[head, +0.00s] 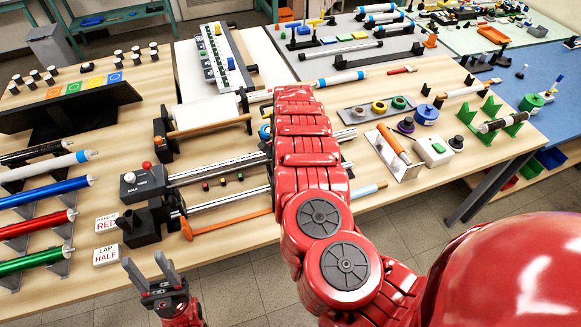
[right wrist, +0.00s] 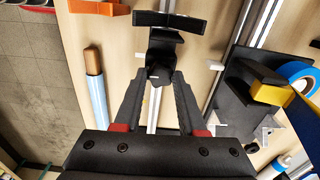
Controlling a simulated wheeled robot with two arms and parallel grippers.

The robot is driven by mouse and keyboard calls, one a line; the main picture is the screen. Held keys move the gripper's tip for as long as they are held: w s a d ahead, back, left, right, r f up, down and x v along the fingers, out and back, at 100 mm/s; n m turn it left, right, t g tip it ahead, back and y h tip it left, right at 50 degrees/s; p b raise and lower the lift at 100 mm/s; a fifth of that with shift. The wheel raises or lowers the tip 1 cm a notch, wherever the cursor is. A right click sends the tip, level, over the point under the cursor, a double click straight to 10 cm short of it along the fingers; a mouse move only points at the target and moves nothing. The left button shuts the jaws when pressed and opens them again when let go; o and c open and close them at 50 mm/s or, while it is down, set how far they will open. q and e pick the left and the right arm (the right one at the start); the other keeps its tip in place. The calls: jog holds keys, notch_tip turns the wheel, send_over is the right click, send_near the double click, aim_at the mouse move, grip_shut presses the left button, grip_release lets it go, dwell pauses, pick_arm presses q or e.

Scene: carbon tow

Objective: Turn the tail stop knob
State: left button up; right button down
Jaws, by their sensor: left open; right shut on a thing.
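The tail stop (right wrist: 168,38) is a black bracket with a wide top bar, seen in the right wrist view. A small dark part on its near side, apparently the tail stop knob (right wrist: 158,72), sits between the fingertips of my right gripper (right wrist: 160,84). The right gripper is shut on it; the fingers partly cover it. In the head view my red right arm hides that gripper and the tail stop.
A grey box with a red ball knob (head: 143,184) stands at the left end of the long rails (head: 225,166). Cards reading RED (head: 107,223) and LAP HALF (head: 107,254) lie nearby. A wood-ended blue rod (right wrist: 95,95) lies left of the right gripper. Coloured tubes (head: 40,222) fill the left side.

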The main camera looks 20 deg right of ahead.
jog(key=shift+m, duration=0.3)
jog(key=shift+c, duration=2.4)
grip_release()
notch_tip(320, 180, up, 17)
jog(key=b, duration=0.5)
jog(key=shift+r, duration=0.2)
jog(key=shift+s+f, duration=0.1)
